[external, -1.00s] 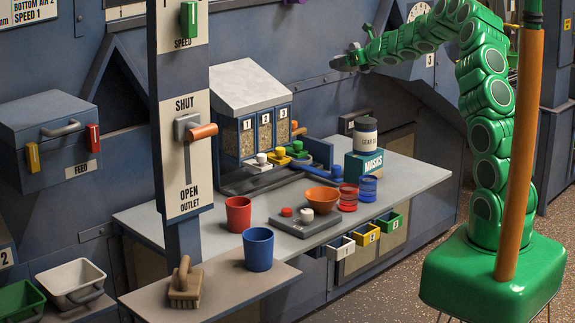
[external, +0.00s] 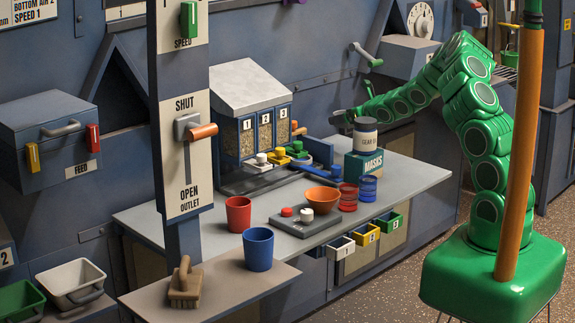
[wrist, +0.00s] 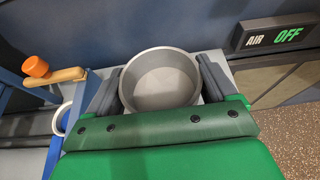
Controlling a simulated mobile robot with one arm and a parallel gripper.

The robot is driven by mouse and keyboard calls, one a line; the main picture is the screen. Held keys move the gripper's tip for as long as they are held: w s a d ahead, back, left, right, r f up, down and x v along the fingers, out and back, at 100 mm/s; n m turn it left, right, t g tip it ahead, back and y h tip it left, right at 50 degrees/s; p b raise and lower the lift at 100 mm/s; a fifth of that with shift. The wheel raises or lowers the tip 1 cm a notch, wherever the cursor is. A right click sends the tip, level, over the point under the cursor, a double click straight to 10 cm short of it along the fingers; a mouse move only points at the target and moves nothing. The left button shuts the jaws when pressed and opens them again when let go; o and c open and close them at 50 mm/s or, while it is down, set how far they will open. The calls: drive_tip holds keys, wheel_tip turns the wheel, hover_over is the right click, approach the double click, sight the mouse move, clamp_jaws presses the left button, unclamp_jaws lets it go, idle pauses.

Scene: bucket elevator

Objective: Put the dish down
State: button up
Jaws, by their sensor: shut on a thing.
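A round grey metal dish (wrist: 160,80) sits between the two dark fingers of my gripper (wrist: 158,88) in the wrist view. The fingers press on its left and right sides, and it looks empty and level. In the external view my gripper (external: 345,117) is low over the back right part of the grey table (external: 410,178), behind the gear oil can (external: 365,134). The dish is mostly hidden there. I cannot tell whether its base touches the table.
The can stands on a teal MASKS box (external: 364,165). Red rings (external: 348,197), blue rings (external: 368,189) and an orange bowl (external: 321,200) stand nearer the front. A wooden lever with an orange knob (wrist: 37,67) is left of my gripper. An AIR OFF sign (wrist: 275,36) is at right.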

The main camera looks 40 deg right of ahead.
drive_tip(key=shift+f, duration=5)
drive_tip(key=shift+f, duration=0.15)
drive_tip(key=o, duration=0.9)
drive_tip(key=shift+c, duration=0.2)
drive_tip(key=shift+r+v, duration=0.2)
drive_tip(key=shift+v, duration=5.8)
drive_tip(key=shift+f, duration=0.1)
